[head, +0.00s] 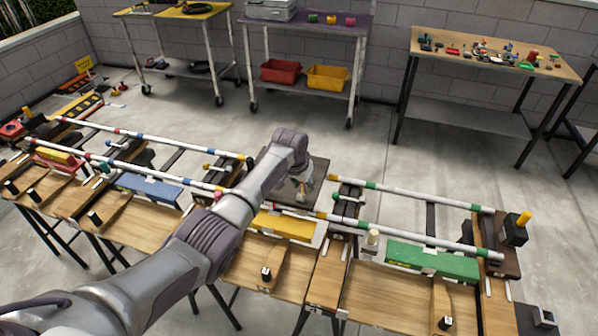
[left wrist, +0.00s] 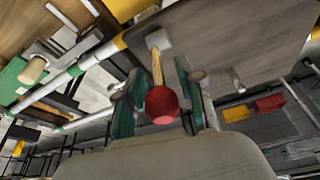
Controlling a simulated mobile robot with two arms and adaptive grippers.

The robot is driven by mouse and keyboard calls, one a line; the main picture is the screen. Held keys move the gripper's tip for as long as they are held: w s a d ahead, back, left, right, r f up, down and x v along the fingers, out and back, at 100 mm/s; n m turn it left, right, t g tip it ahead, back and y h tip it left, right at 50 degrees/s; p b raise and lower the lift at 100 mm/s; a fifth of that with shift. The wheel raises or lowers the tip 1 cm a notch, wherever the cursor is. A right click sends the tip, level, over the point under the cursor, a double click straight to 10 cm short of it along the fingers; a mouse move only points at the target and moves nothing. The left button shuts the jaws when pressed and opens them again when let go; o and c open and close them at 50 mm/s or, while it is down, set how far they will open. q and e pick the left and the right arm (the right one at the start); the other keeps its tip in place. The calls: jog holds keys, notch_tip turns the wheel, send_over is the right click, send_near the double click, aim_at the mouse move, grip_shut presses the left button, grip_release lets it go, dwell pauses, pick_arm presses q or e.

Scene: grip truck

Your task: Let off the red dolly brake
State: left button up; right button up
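A red ball knob (left wrist: 162,104) on a yellow stem (left wrist: 157,66) shows in the left wrist view. The stem rises from a small grey base (left wrist: 158,39) on a flat grey-brown plate (left wrist: 225,35). My left gripper (left wrist: 160,100) is open, with a green finger on each side of the knob and stem; no firm contact shows. In the head view my left gripper (head: 303,188) is over the dark plate (head: 318,172) between the rail sections, and the arm hides most of the knob. My right gripper is not in view. I cannot tell the brake's setting.
White rails with coloured bands (head: 400,233) run along the wooden benches, beside a green block (head: 432,262), a yellow block (head: 285,227) and a blue block (head: 150,188). A black post with a yellow handle (head: 514,232) stands right. Tables stand at the back, with open floor between.

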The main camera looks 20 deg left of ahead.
pick_arm(q)
jog(key=v, duration=0.9)
jog(key=shift+s+r, duration=0.2)
jog(key=shift+r, duration=0.15)
